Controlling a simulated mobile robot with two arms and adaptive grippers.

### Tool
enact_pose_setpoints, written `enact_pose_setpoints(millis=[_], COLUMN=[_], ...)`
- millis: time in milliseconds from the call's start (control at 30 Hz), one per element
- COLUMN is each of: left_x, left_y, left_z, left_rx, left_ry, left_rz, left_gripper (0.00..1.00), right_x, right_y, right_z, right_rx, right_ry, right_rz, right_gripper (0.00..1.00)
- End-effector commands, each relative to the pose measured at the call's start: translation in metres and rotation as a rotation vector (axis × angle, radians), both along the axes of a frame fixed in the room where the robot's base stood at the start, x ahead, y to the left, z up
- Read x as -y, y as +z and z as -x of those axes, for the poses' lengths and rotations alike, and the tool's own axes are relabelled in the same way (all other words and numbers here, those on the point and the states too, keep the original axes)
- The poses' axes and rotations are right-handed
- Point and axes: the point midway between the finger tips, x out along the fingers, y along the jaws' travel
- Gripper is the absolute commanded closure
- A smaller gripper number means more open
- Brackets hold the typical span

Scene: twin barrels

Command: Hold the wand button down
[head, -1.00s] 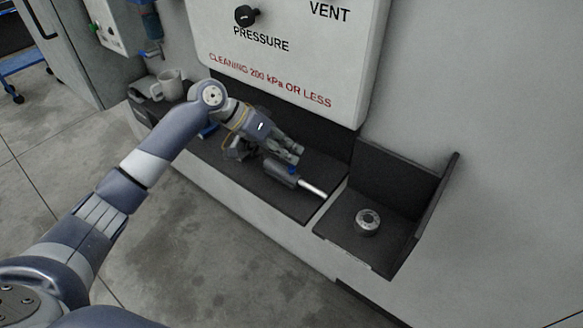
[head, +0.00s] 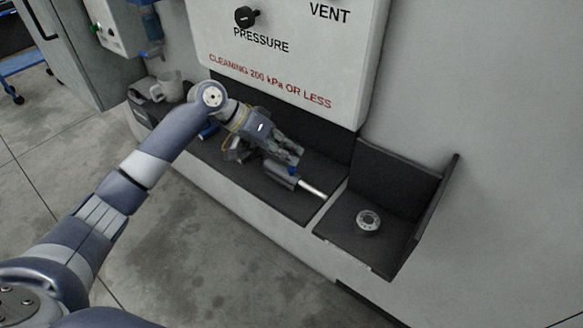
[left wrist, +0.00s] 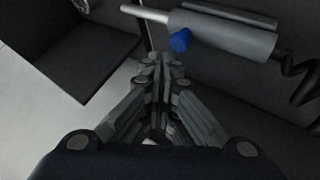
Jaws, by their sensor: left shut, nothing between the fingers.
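The wand (head: 280,174) lies on the dark shelf, with a grey body, a bright metal tip pointing right and a blue button (head: 291,170) on its side. In the left wrist view the wand (left wrist: 228,38) crosses the top, and its blue button (left wrist: 180,40) faces my fingers. My left gripper (head: 296,157) is shut and empty just behind the wand. In the left wrist view its fingertips (left wrist: 163,62) are close below the button; a small gap shows there, and I see no pressing. My right gripper is out of view.
A round metal part (head: 368,221) sits in the right-hand bay, walled at back and right. A white panel (head: 285,60) with a black pressure knob (head: 246,16) overhangs the shelf.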

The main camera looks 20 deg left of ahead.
Motion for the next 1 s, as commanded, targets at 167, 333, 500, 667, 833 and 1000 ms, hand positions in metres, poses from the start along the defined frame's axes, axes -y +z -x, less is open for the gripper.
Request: enact_pose_setpoints(millis=[167, 333, 500, 667, 833, 1000], left_x=[0.0, 0.0, 0.0, 0.0, 0.0, 0.0], left_y=[-0.001, -0.007, -0.009, -0.008, -0.009, -0.011], left_z=[0.0, 0.0, 0.0, 0.0, 0.0, 0.0], left_rx=[-0.001, -0.002, -0.001, 0.0, 0.0, 0.0], left_ry=[0.001, 0.001, 0.001, 0.0, 0.0, 0.0], left_rz=[0.0, 0.0, 0.0, 0.0, 0.0, 0.0], left_gripper=[1.0, 1.0, 1.0, 1.0, 1.0, 1.0], right_x=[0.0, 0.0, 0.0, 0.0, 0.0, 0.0], right_y=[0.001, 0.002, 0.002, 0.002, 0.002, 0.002], right_z=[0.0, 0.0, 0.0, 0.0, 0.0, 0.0], right_rx=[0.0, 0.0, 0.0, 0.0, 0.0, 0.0], right_ry=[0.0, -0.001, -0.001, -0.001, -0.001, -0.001], right_rz=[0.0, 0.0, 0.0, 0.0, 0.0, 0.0], right_gripper=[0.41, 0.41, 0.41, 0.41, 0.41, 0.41])
